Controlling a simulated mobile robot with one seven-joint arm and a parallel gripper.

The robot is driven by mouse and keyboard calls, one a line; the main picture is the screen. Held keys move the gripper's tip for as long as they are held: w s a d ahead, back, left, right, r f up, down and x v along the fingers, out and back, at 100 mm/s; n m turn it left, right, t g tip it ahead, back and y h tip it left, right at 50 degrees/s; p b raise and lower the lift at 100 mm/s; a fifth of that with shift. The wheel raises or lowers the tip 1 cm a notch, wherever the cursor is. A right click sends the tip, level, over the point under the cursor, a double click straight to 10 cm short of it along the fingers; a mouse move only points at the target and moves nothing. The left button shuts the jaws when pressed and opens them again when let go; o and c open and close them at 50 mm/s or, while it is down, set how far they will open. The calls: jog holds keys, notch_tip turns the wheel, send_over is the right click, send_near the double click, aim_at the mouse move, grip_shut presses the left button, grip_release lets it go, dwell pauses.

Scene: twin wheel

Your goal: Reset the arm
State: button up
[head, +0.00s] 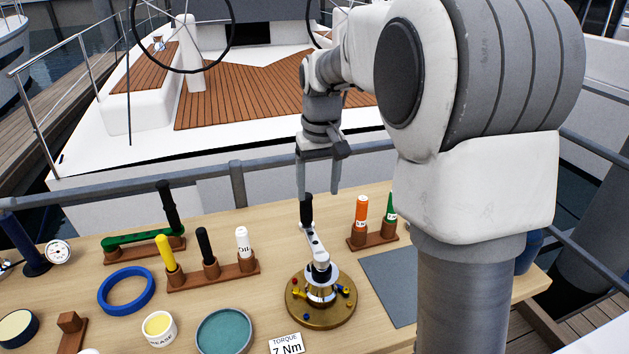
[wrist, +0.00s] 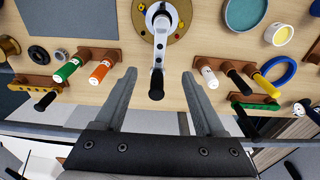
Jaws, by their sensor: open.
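My gripper (head: 319,175) hangs from my arm over the far side of the workbench, its two fingers pointing down and apart. It is open and empty. In the wrist view my gripper (wrist: 160,90) has a black-handled winch crank (wrist: 157,55) between and beyond its fingertips. In the head view the crank's black handle (head: 307,211) stands upright just below the left finger; I cannot tell whether they touch. The silver crank arm (head: 315,243) sits on a brass-based winch (head: 320,310) on the bench.
A rack holds an orange bottle (head: 361,211) and a green one (head: 391,206). A blue ring (head: 126,290), grease tub (head: 159,327), teal dish (head: 224,331) and torque card (head: 287,344) lie nearby. A rail (head: 236,182) runs behind the bench.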

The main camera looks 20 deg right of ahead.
jog(key=s+a+r+t, duration=0.1)
jog(key=s+r+t, duration=0.1)
jog(key=s, duration=1)
jog(key=s+r+t, duration=0.1)
jog(key=s+t, duration=0.1)
jog(key=s, duration=1.1)
jog(key=shift+a+r+m+t, duration=0.3)
jog(key=shift+a+r, duration=0.05)
jog(key=shift+r, duration=0.05)
